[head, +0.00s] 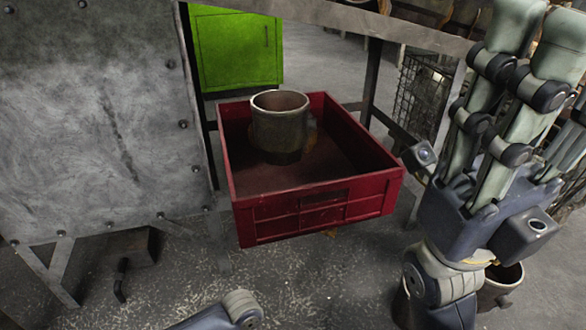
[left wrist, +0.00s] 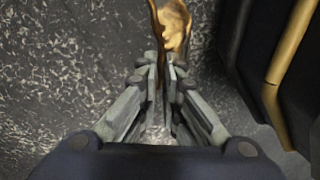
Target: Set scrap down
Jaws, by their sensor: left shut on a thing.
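In the left wrist view my left gripper (left wrist: 166,62) is shut on a crumpled, gold-brown piece of scrap (left wrist: 173,25), which sticks out past the fingertips. Speckled grey floor shows below it. In the head view only a link of my left arm shows at the bottom edge; I cannot make out the gripper there. My right gripper (head: 530,70) is at the right of the head view with its fingers pointing up, apart from the crate. Its fingertips are cut off or unclear, so its opening cannot be told.
A red crate (head: 310,208) holds an upright grey metal pot (head: 280,130) and a brownish thing partly hidden behind it. A grey metal panel (head: 95,120) stands at the left, a green cabinet (head: 237,50) behind. A bucket (head: 503,280) stands low right. Floor in front is mostly clear.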

